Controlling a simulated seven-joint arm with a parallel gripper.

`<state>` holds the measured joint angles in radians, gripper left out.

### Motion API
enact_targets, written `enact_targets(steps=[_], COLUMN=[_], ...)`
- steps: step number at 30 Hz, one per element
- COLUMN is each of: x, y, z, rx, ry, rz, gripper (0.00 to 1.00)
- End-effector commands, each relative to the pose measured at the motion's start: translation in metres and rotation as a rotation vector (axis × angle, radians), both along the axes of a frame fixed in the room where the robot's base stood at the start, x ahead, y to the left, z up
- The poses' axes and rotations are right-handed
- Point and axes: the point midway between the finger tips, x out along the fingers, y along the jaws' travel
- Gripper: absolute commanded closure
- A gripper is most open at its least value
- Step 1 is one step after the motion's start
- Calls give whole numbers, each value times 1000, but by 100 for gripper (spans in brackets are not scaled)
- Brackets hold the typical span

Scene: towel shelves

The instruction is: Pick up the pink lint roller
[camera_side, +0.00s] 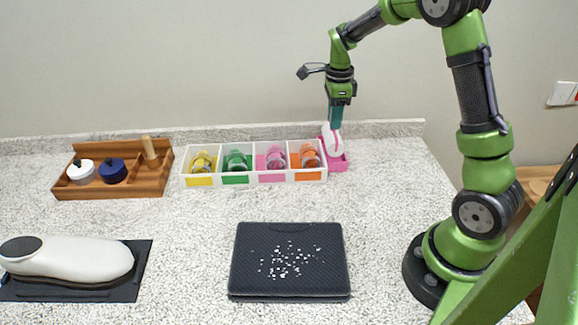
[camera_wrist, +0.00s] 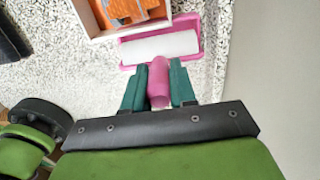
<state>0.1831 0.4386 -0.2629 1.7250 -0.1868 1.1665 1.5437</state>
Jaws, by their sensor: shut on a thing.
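The pink lint roller (camera_wrist: 159,85) has a pink handle and a white roll. In the wrist view its handle is between the two teal fingers of my gripper (camera_wrist: 159,88), which are shut on it. The white roll (camera_wrist: 160,46) lies over a pink tray (camera_wrist: 192,63). In the side view my gripper (camera_side: 336,121) points down at the right end of the divided box, with the roller below it. The white and pink roller (camera_side: 331,138) stands at or in the pink tray (camera_side: 339,165). I cannot tell whether it still touches the tray.
A white divided box (camera_side: 222,182) with yellow, green, pink and orange sections stands just left of the tray. A wooden caddy (camera_side: 110,189) is at the far left. A black board with white bits (camera_side: 290,286) and a white shoe-like form (camera_side: 70,258) are in front.

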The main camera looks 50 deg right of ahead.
Motion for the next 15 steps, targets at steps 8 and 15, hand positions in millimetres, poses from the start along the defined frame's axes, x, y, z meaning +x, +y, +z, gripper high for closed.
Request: enact_targets(steps=[8,15], x=[-56,-108], y=[24,45], z=[6,11], rx=[1,3], ry=[-1,-3], rz=[2,2], gripper=[100,100])
